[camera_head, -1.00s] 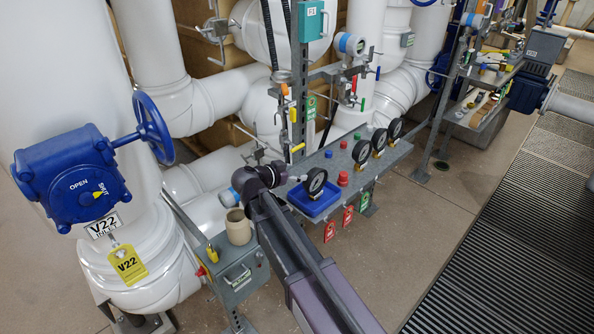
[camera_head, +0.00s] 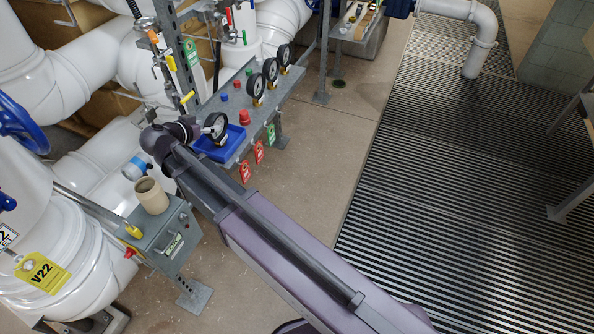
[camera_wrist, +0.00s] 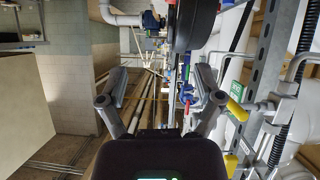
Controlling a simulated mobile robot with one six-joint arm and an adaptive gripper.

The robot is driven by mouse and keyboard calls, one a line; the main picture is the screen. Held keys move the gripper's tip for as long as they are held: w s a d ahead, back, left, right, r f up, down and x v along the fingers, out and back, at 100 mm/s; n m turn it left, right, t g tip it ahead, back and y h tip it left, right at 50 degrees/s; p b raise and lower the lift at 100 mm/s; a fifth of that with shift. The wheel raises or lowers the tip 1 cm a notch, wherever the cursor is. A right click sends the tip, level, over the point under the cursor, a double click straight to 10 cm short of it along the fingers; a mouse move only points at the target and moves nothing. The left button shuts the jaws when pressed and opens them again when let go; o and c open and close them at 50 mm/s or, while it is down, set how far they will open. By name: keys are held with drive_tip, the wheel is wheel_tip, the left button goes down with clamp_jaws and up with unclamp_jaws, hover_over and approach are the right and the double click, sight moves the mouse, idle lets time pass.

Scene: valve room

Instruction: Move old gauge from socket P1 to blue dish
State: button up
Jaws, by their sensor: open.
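The blue dish (camera_head: 229,149) sits on the grey bench in the head view. A black-rimmed gauge with a white face (camera_head: 215,125) stands in or just behind it; I cannot tell whether this is the old gauge. I cannot make out a P1 label, so I cannot place socket P1. My gripper (camera_wrist: 161,84) shows in the wrist view with its fingers spread and nothing between them. A large dark round thing (camera_wrist: 195,24) is close at the top of that view, cut off by the edge.
Three more gauges (camera_head: 271,70) stand in a row along the grey bench (camera_head: 237,84), near red and blue knobs. A beige cup (camera_head: 151,196) stands on a grey box (camera_head: 166,238) at left. White pipes crowd the left. Dark grating (camera_head: 450,200) lies open at right.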

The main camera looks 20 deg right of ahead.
drive_tip(key=s+d+f+n+g+y, duration=0.1)
drive_tip(key=s+d+f+g, duration=0.2)
drive_tip(key=d, duration=0.5)
drive_tip(key=s+d+f+n+g+y, duration=0.1)
drive_tip(key=s+d+f+n+g, duration=0.2)
drive_tip(key=d, duration=0.5)
drive_tip(key=s+d+f+n+g+y, duration=0.3)
drive_tip(key=s+d+y, duration=0.3)
drive_tip(key=s, duration=0.5)
drive_tip(key=shift+d+f, duration=0.5)
drive_tip(key=shift+d, duration=0.65)
